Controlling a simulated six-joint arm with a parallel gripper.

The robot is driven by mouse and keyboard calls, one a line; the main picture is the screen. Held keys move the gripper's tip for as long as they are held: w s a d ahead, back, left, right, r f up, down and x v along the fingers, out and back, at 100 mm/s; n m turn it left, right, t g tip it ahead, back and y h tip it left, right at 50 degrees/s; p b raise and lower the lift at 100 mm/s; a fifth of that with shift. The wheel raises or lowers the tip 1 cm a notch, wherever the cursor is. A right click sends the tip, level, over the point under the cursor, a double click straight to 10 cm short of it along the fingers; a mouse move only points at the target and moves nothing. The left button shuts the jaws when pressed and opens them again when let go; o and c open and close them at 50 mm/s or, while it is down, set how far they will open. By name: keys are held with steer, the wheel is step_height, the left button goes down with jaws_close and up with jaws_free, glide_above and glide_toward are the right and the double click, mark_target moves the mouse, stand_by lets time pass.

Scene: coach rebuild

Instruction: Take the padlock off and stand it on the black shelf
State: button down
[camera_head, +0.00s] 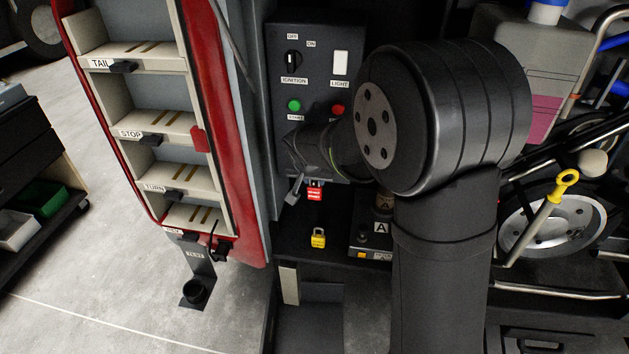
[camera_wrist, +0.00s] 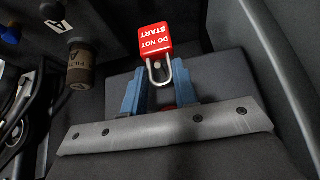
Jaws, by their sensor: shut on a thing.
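A red padlock (camera_head: 315,193) marked DO NOT START is just below my gripper (camera_head: 307,186) in the head view, under the switch panel. In the wrist view the padlock (camera_wrist: 155,41) has its red body beyond the fingertips, and its metal shackle lies between the two blue fingers of my gripper (camera_wrist: 160,80). My gripper is shut on the padlock at the shackle. The black shelf (camera_head: 294,222) lies below it, with a visible gap between. My own arm hides part of the panel and shelf.
A yellow padlock (camera_head: 318,238) is on the shelf, below the red one. A black box marked A (camera_head: 367,242) is right of it. The switch panel (camera_head: 290,72) with its green button (camera_head: 294,105) stands behind. A red-edged lamp rack (camera_head: 205,90) is at left.

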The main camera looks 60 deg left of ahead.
steer(key=s+d, duration=1.2)
steer(key=w+d+f+n+g+y, duration=0.1)
steer(key=w+d+f+n, duration=0.1)
steer(key=w, duration=0.5)
steer(key=w+d+f+n+g, duration=0.1)
steer(key=w+d+f+n, duration=0.15)
steer(key=w, duration=0.45)
steer(key=s+a, duration=0.4)
steer(key=a, duration=0.4)
steer(key=s+a, duration=0.5)
steer(key=a, duration=0.3)
steer(key=f, duration=0.6)
steer(key=a+f, duration=0.1)
steer(key=f, duration=0.3)
steer(key=shift+w+f, duration=0.1)
steer(key=shift+a+f, duration=0.2)
